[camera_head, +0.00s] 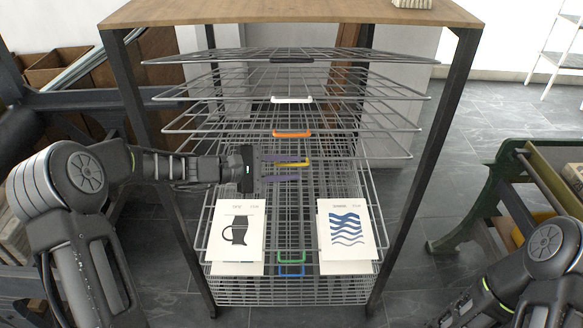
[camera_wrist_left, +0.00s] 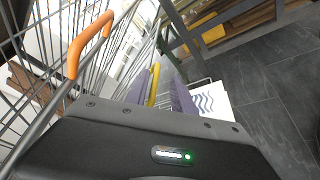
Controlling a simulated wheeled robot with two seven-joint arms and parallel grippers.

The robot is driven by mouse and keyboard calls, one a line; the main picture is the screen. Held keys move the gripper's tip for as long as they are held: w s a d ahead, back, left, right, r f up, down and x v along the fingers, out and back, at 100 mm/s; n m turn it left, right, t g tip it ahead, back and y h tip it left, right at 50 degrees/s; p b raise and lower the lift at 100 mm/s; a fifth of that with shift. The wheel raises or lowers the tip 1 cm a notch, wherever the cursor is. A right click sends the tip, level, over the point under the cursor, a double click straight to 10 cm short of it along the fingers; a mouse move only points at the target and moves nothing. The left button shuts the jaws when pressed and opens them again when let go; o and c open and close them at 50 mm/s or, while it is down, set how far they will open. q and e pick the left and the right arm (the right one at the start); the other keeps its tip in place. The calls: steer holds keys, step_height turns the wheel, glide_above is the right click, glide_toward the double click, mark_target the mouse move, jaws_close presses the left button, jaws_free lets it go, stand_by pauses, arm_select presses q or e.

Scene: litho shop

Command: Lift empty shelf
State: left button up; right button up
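A drying rack of wire shelves stands in front of me. Its raised shelves carry a black handle (camera_head: 291,60), a white handle (camera_head: 292,99) and an orange handle (camera_head: 292,134); the orange one also shows in the left wrist view (camera_wrist_left: 90,40). Below them is a yellow handle (camera_head: 298,163). In the left wrist view the yellow handle (camera_wrist_left: 153,84) shows between the fingers. Contact cannot be told. My right gripper is out of view; only its arm shows.
Prints with a jug (camera_head: 238,232) and with blue waves (camera_head: 346,230) lie on a lower shelf, above a green handle (camera_head: 291,256) and a blue handle (camera_head: 291,271). Dark rack posts (camera_head: 420,165) flank the shelves. A green-framed machine (camera_head: 505,190) stands at right.

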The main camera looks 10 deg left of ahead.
arm_select(q)
steer(key=v, duration=0.7)
steer(key=shift+b, duration=0.4)
steer(key=s+a+f+m+g+y, duration=0.15)
steer(key=s+f+y, duration=0.3)
steer(key=f, duration=0.85)
steer(key=s+f+m+g+y, duration=0.1)
steer(key=s+f+g+y, duration=0.3)
steer(key=f, duration=0.9)
steer(key=s+d+f+m+g, duration=0.1)
steer(key=s+d+f+m, duration=0.3)
steer(key=s+d, duration=0.4)
steer(key=s+d+f+m+g+p, duration=0.1)
steer(key=s+d+f+m, duration=0.4)
steer(key=s, duration=0.8)
steer(key=d+m, duration=0.1)
steer(key=d, duration=0.2)
steer(key=shift+s+d, duration=0.3)
steer(key=shift+s, duration=0.1)
